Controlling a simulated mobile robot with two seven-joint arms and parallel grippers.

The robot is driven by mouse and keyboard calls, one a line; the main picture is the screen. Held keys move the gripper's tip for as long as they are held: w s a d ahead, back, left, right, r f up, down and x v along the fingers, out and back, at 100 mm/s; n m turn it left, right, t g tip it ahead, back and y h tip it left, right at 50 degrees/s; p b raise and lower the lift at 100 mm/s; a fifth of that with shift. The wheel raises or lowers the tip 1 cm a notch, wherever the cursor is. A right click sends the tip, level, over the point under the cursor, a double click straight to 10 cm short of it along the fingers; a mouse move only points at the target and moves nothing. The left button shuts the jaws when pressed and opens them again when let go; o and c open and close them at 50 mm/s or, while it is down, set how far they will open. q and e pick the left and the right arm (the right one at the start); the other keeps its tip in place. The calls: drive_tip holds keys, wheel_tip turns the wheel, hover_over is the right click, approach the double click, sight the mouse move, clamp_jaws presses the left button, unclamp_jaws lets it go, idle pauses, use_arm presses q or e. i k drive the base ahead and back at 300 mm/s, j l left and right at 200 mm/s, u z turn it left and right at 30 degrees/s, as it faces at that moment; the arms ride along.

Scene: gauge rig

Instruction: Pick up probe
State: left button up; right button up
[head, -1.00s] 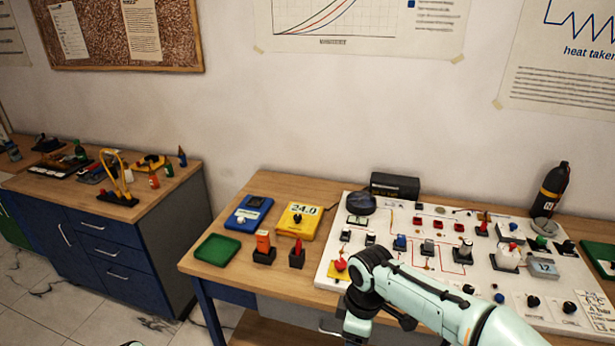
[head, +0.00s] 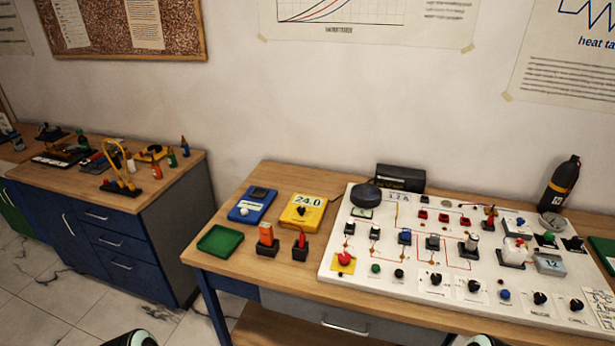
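Two upright pieces stand in black holders on the wooden table's left part. One has an orange body (head: 266,235), the other is a slimmer red piece (head: 302,239) just to its right. I cannot tell for sure which of them is the probe. A yellow meter (head: 304,211) reading 24.0 lies behind them. Neither of my grippers shows; only small parts of my arms reach in at the bottom edge, well apart from both pieces.
A green tray (head: 220,241) and a blue device (head: 252,204) lie to the left. A white panel (head: 460,262) with several knobs and components covers the right. A black box (head: 400,178) and dark bottle (head: 559,186) stand behind. Bare wood (head: 285,274) lies in front of the holders.

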sight(302, 236)
drive_tip(key=i+j+z, duration=0.25)
drive_tip(key=i+j, duration=0.15)
drive_tip(key=j, duration=0.25)
drive_tip(key=i+j+z, duration=0.1)
drive_tip(key=j, duration=0.25)
drive_tip(key=i, duration=0.1)
